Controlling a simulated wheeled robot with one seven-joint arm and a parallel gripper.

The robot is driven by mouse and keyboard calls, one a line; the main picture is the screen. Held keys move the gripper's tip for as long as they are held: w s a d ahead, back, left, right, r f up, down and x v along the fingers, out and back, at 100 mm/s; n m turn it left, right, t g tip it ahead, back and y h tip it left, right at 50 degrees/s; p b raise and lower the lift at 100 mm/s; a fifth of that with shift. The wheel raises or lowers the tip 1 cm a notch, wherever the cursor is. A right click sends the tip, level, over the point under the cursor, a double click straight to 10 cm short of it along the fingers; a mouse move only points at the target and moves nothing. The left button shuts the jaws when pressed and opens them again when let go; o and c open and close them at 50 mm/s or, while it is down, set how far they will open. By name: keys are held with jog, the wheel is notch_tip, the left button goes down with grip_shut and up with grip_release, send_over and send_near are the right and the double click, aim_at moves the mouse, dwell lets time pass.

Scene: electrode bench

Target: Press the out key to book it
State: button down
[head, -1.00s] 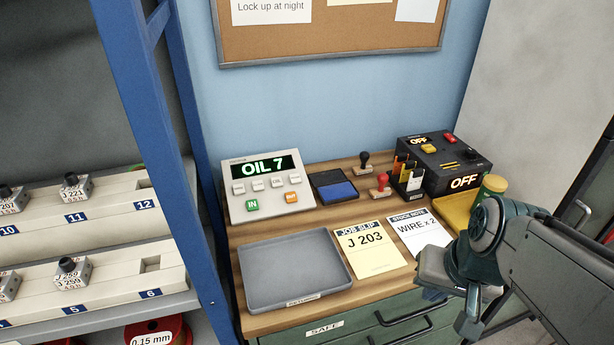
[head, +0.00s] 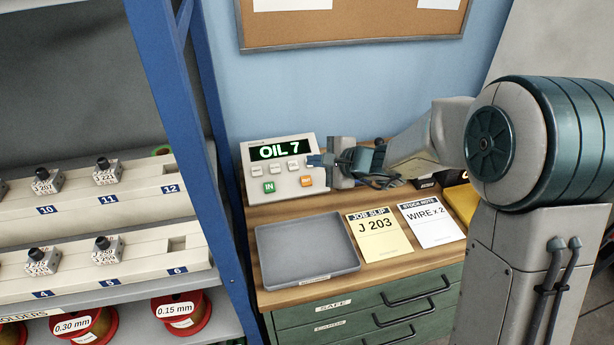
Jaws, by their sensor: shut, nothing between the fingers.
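The booking panel (head: 283,168) stands at the back left of the bench, tilted toward me. My gripper (head: 314,160) is shut and empty, at the panel's right edge. Its tips are by the right end of the small grey key row, above the OUT key. I cannot tell whether the tips touch the panel. The OUT key shows clear of the fingers.
An empty grey tray (head: 309,277), a job slip "J 203" (head: 379,240) and a stock note "WIRE x 2" (head: 432,224) lie in front. A blue-framed rack (head: 180,120) stands close on the left. My arm hides most of the bench's back right.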

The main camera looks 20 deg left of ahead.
aim_at(302, 177)
jog(key=shift+w+a+f, duration=0.1)
jog(key=shift+w+a, duration=0.1)
jog(key=shift+w, duration=0.05)
jog(key=shift+f, duration=0.15)
jog(key=f+b, duration=0.1)
jog(key=f, duration=0.1)
jog(key=w+a+f, duration=0.1)
jog(key=f, duration=0.1)
jog(key=w+f+b, duration=0.1)
jog(key=f, duration=0.2)
jog(key=shift+w+a+b, duration=0.15)
jog(key=shift+a+b, duration=0.05)
jog(key=shift+b, duration=0.15)
jog(key=shift+w+a+f+b, duration=0.15)
jog(key=shift+w+f+b, duration=0.1)
jog(key=shift+f+b, duration=0.3)
jog(key=shift+w+a+f+b, duration=0.2)
jog(key=shift+f+b, duration=0.5)
jog(key=shift+b, duration=0.8)
dwell(1.8)
jog(key=shift+r, duration=0.1)
jog(key=shift+s+d+r, duration=0.2)
jog(key=shift+r, duration=0.5)
